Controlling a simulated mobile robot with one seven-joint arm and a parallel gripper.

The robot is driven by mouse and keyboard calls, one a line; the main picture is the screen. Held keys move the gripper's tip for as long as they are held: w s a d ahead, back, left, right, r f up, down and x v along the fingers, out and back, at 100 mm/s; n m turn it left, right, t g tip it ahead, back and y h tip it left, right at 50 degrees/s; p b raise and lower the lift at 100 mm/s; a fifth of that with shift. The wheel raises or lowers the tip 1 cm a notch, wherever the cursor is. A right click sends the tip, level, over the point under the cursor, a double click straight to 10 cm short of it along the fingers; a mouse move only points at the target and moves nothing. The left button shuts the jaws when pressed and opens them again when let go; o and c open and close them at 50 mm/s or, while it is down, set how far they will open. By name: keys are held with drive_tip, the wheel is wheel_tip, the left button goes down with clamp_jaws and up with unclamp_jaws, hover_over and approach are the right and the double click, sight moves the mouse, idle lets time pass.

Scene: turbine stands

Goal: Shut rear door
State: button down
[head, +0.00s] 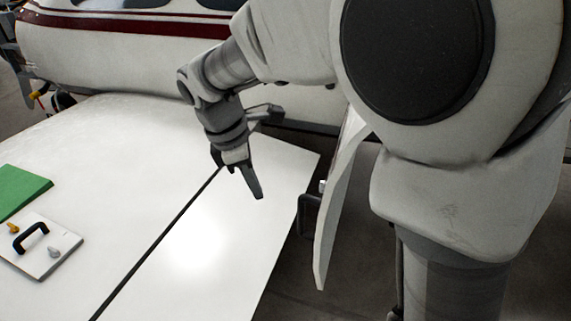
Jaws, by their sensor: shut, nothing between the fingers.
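A white door-like panel (338,205) stands open, seen nearly edge-on, just right of the white surface; I take it for the rear door. Its upper part runs behind my arm. A dark handle-like bracket (309,213) sits on its left side. My gripper (257,191) points down over the right part of the white surface, left of the panel and apart from it. Its fingers are shut and empty. I cannot tell whether the fingertips touch the surface.
The white surface (200,245) has a dark seam across it. On its left lie a green sheet (20,190) and a white plate (42,258) with a black handle and knobs. A white aircraft body (110,50) with a red stripe stands behind. Dark floor shows at right.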

drive_tip(key=d+f+p, duration=0.1)
drive_tip(key=d+f, duration=0.5)
drive_tip(key=f, duration=0.3)
drive_tip(key=shift+w+d+f, duration=0.2)
drive_tip(key=shift+w+f, duration=0.1)
drive_tip(key=shift+w, duration=0.15)
drive_tip(key=shift+d, duration=0.1)
